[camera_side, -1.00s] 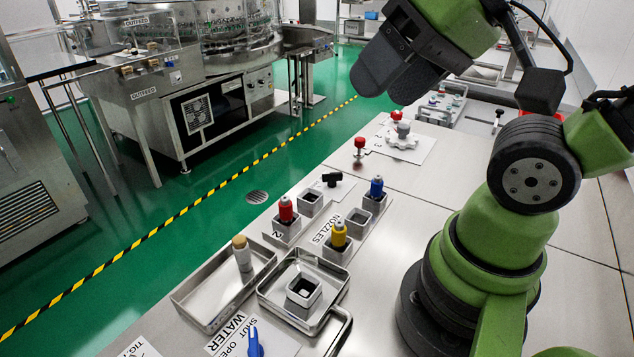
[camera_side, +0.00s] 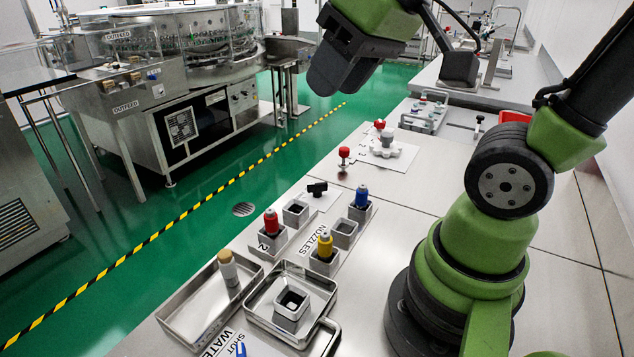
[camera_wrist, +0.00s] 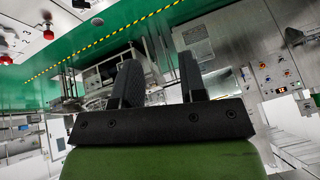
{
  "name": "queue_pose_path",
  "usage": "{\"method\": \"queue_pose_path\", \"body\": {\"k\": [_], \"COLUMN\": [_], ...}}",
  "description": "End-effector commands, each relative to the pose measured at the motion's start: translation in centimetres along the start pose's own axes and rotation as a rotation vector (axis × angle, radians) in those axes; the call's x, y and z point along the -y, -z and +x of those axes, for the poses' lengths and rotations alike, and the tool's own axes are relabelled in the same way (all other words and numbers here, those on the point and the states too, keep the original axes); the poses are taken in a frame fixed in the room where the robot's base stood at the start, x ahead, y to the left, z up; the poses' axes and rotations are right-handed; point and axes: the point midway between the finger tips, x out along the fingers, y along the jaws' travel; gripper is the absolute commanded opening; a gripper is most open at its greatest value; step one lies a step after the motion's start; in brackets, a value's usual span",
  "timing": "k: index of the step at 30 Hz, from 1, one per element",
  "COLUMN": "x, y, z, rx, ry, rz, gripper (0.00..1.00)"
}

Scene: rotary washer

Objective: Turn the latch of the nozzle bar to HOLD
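The likely latch is a black T-shaped handle (camera_side: 317,188) on a white plate behind the nozzle holders in the side view. Its marking cannot be read. Several nozzles stand upright in grey square holders along the bar: a red one (camera_side: 271,222), a blue one (camera_side: 362,197) and a yellow one (camera_side: 325,245). My gripper (camera_side: 335,75) is high above the bench at the top of the side view, well apart from the handle. In the wrist view my gripper (camera_wrist: 160,75) shows two black fingers with a gap between them and nothing held. The handle cannot be made out there.
Steel trays (camera_side: 198,313) stand at the front, one with a tan-capped bottle (camera_side: 228,268). A blue valve handle (camera_side: 240,349) is at the bottom edge.

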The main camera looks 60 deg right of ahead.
Motion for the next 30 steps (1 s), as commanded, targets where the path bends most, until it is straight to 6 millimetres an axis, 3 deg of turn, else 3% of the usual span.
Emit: {"method": "queue_pose_path", "body": {"k": [1,6,12,18,21,25,30], "x": [-0.8,-4.2,-10.0,-16.3,-18.6,-20.3,-20.9], "y": [1.6,5.7,8.4,8.0,7.1,6.2,5.5], "z": [1.1,5.1,11.4,17.9,20.3,22.0,23.2], "rx": [0.039,0.161,0.322,0.470,0.518,0.552,0.562], "ry": [-0.029,-0.088,-0.094,-0.034,0.003,0.034,0.046], "rz": [-0.050,-0.261,-0.501,-0.715,-0.790,-0.850,-0.871], "gripper": [0.38,0.38,0.38,0.38,0.38,0.38,0.38]}}
